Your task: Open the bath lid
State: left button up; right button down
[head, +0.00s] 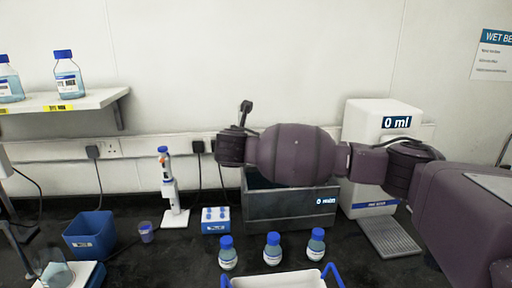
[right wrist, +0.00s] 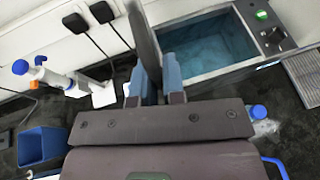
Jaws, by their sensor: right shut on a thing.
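The bath (head: 290,212) is a grey metal box with a "0 min" display, behind my right arm in the head view. In the right wrist view the bath (right wrist: 262,62) is uncovered and blue water shows inside. A dark thin slab, which looks like the bath lid (right wrist: 144,38), stands steeply raised at the bath's left side. My right gripper (right wrist: 154,78) is shut on it, with blue-grey fingertips on either side. In the head view my right wrist and arm hide the fingers and much of the bath's top. My left gripper is not in view.
A pipette on a stand (head: 170,190), a blue-and-white tube rack (head: 215,220) and a blue bin (head: 90,235) stand left of the bath. Several blue-capped bottles (head: 272,248) stand in front, near a white tray (head: 275,283). A white dispenser (head: 365,135) stands right.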

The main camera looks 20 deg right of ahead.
jog(key=shift+w+a+n, duration=0.25)
jog(key=shift+a+n, duration=0.15)
jog(key=shift+a, duration=0.5)
jog(key=c, duration=1.2)
grip_release()
pick_arm(q)
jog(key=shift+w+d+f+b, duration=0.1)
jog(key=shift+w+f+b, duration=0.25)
jog(key=shift+b, duration=0.55)
pick_arm(e)
jog(key=v, duration=1)
jog(key=shift+s+a, duration=0.3)
jog(key=shift+a, duration=0.05)
